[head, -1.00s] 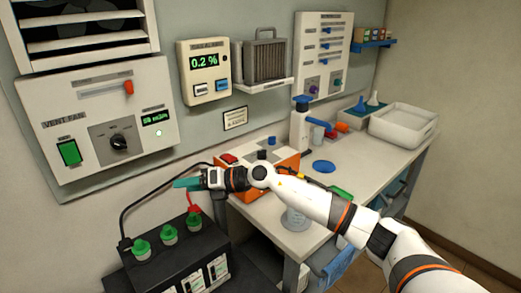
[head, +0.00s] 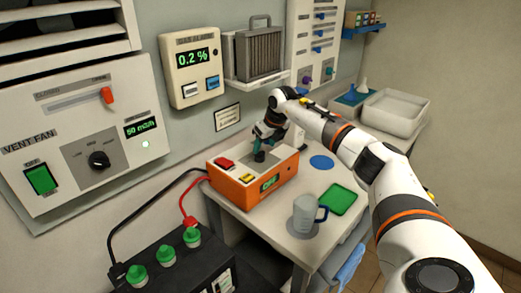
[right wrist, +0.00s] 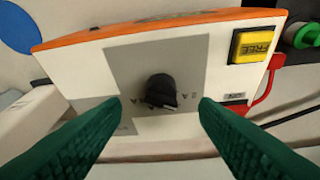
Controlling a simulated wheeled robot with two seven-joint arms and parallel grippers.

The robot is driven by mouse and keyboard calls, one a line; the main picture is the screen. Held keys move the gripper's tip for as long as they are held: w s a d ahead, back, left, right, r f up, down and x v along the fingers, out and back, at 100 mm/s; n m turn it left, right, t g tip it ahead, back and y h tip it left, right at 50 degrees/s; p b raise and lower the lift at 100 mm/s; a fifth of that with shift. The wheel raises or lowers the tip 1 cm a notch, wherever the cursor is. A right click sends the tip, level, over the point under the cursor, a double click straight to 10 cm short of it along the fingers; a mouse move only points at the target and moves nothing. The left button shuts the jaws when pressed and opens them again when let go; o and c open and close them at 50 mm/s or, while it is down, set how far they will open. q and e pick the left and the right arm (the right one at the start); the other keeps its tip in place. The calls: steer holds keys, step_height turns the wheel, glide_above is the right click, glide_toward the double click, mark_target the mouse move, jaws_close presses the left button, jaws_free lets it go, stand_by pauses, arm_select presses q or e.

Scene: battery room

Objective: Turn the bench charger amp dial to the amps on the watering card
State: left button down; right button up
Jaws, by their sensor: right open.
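The bench charger (head: 235,189) is an orange box with a pale top, on the bench below the wall panels. Its small green display (head: 269,184) is too small to read. In the right wrist view, the black dial (right wrist: 161,89) stands on a grey plate, with a white mark at its lower edge. My right gripper (head: 260,147) is over the charger top, pointing down. In the right wrist view its green fingers (right wrist: 160,110) are open on either side of the dial, apart from it. A small card (head: 228,117) hangs on the wall; its text is unreadable. My left gripper is out of view.
Black batteries (head: 170,265) with green caps are in front. Cables run at the charger's left.

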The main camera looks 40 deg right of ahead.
mark_target(261, 153)
steer(key=x, duration=0.4)
steer(key=shift+w+f+p, duration=0.2)
steer(key=shift+f+p, duration=0.1)
steer(key=shift+p, duration=0.1)
steer(key=shift+f, duration=0.15)
steer(key=shift+w+f, duration=0.1)
steer(key=shift+w, duration=0.05)
steer(key=c, duration=1)
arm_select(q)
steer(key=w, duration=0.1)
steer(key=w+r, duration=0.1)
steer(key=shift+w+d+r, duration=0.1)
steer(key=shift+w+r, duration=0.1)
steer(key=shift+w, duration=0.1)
arm_select(e)
steer(key=shift+o, duration=0.2)
